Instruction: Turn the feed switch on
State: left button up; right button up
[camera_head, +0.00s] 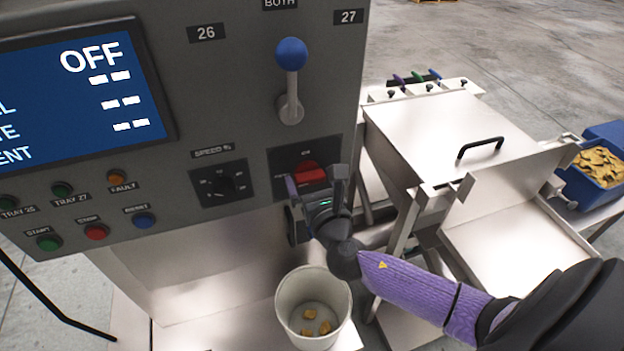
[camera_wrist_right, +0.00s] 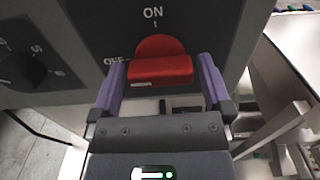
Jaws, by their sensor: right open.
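The feed switch is a red rotary knob (camera_head: 309,173) on a dark plate on the grey control panel. The wrist view shows the knob (camera_wrist_right: 160,70) close up, with ON printed above it and OFF at its left. Its raised grip bar lies nearly level, with the left end toward OFF. My right gripper (camera_head: 315,184) is in front of the switch. Its two purple-padded fingers (camera_wrist_right: 162,78) are open, one on each side of the knob; I cannot tell whether they touch it. My left gripper is out of view.
The panel screen (camera_head: 75,100) reads OFF. A blue-ball lever (camera_head: 290,75) stands above the switch and a black speed dial (camera_head: 220,185) is at its left. A white bucket (camera_head: 312,300) with a few pieces is below. Metal weigher housings (camera_head: 440,125) stand at right.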

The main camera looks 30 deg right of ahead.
jog(key=c, duration=1)
jog(key=shift+m, duration=0.3)
jog(key=m+b, duration=0.1)
jog(key=m, duration=0.2)
jog(key=shift+f+m, duration=0.1)
jog(key=shift+m, duration=0.3)
jog(key=m+b, duration=0.1)
jog(key=m, duration=0.3)
jog(key=shift+m, duration=0.3)
jog(key=m+b, duration=0.1)
jog(key=m, duration=0.3)
jog(key=shift+m, duration=0.3)
jog(key=shift+d+m, duration=0.1)
jog(key=shift+m, duration=2.1)
